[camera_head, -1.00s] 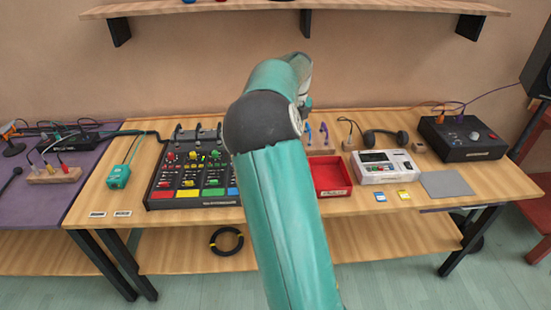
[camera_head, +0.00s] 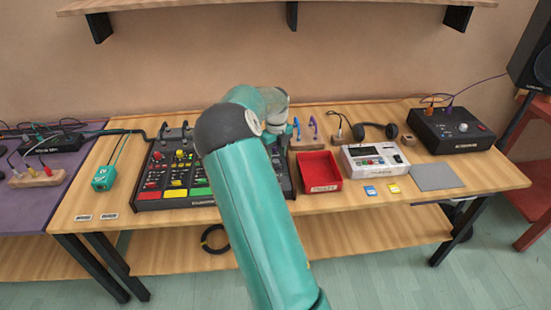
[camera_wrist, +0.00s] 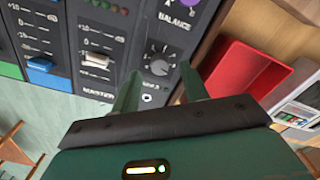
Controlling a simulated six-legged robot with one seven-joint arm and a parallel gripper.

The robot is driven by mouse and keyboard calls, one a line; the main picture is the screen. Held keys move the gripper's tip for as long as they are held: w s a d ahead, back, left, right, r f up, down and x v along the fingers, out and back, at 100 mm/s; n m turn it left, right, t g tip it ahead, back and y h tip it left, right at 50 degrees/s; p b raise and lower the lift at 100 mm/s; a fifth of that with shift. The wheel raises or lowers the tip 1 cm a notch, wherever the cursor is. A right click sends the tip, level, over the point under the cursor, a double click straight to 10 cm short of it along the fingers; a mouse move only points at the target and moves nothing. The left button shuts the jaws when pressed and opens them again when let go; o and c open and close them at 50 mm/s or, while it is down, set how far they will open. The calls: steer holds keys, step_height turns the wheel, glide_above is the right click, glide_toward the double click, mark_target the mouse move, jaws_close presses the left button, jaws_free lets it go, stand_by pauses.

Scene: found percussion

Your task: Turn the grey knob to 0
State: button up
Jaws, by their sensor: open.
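A grey knob (camera_wrist: 160,66) with a ring of tick marks sits on the black mixer (camera_wrist: 132,18), below the "BALANCE" label, in the wrist view. My gripper (camera_wrist: 160,88) is open, one finger to each side of the knob's lower area in that picture. The knob appears between and beyond the fingertips; I cannot tell whether they touch it. Its exact pointer setting is too small to read. In the head view my arm covers the right part of the mixer (camera_head: 167,172), hiding this knob and most of the gripper.
A red tray (camera_head: 320,184) lies right of the mixer, close beside my gripper in the wrist view. Blue and white sliders (camera_wrist: 97,60) are left of the knob. A white device (camera_head: 376,171), headphones (camera_head: 375,131) and a black box with a pale knob (camera_head: 425,128) stand farther right.

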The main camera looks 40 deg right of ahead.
steer(key=shift+f, duration=1.1)
steer(key=shift+c, duration=0.3)
jaws_close()
